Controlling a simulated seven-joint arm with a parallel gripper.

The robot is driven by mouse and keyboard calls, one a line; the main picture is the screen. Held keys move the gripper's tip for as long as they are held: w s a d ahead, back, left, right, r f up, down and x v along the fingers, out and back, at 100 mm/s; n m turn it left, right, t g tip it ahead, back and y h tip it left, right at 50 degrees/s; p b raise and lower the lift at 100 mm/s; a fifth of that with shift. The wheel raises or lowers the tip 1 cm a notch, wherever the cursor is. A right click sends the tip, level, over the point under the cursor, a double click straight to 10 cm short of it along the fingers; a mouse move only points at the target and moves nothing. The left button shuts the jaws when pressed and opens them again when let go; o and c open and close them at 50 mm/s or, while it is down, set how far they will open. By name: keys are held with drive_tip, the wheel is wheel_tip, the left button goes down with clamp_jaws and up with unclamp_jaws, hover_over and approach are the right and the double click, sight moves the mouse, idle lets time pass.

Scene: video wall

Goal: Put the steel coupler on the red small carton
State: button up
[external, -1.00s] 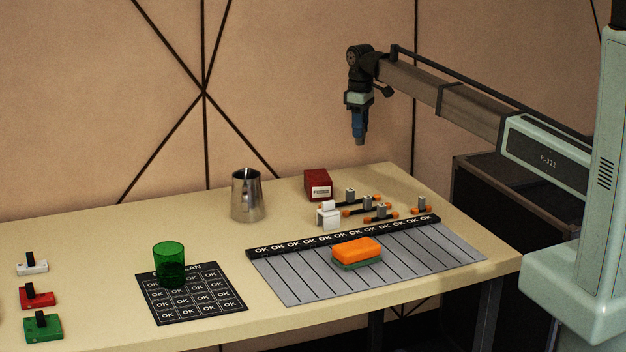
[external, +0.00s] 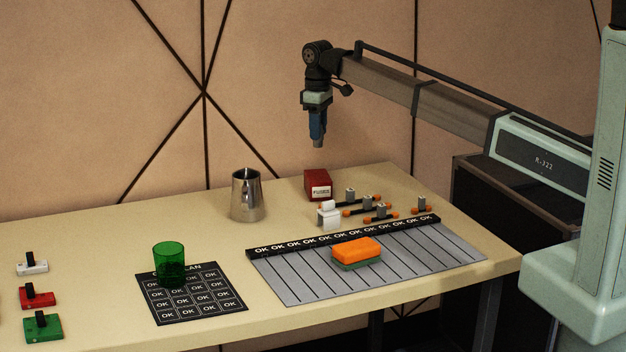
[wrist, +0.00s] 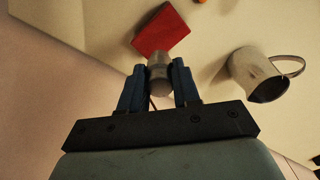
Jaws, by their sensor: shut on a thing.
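My gripper (external: 317,142) hangs pointing down above the back of the table, over the red small carton (external: 318,184). Its blue fingers are shut on the steel coupler (wrist: 160,76), a short grey cylinder held between the fingertips in the wrist view. In the external view the coupler is only a small grey tip. The red carton, with a white label on its front, stands on the table below the gripper with a clear gap between. In the wrist view the carton (wrist: 161,32) shows just beyond the coupler.
A steel pitcher (external: 247,196) stands left of the carton. Several grey and orange parts (external: 381,210) and a white block (external: 328,217) lie in front. An orange sponge (external: 356,250) lies on the striped mat (external: 290,285). A green cup (external: 169,264) stands on a dark mat (external: 205,307).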

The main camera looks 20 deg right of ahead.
sight(318, 147)
drive_tip(key=shift+f, duration=4)
drive_tip(key=shift+f, duration=0.15)
drive_tip(key=o, duration=1.1)
drive_tip(key=shift+c, duration=0.2)
wheel_tip(318, 147, up, 12)
drive_tip(key=shift+r, duration=0.2)
